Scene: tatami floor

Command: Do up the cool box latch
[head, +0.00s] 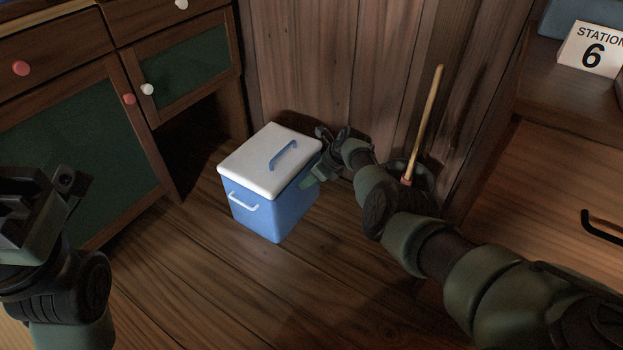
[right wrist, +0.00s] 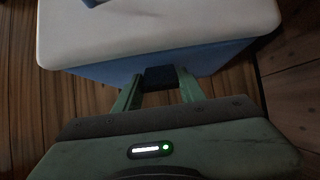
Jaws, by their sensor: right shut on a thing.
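The cool box (head: 270,212) stands upright on the floor, with a blue body and a white lid (head: 245,160) that looks down on the body. A blue handle lies across the lid and a pale handle is on the front side. My right gripper (head: 317,177) is at the box's right side, just under the lid's edge. In the right wrist view, its fingers (right wrist: 158,82) are shut on a dark piece (right wrist: 158,74) against the blue wall, which looks like the latch. Its far parts are hidden. My left gripper (head: 45,200) is at the left edge, away from the box; its jaw opening is unclear.
A wooden cabinet with green panels (head: 75,140) stands left of the box. A plank wall (head: 310,60) is behind. A dark bucket (head: 425,180) with a wooden-handled tool stands right, beside my right arm. Floor in front is clear.

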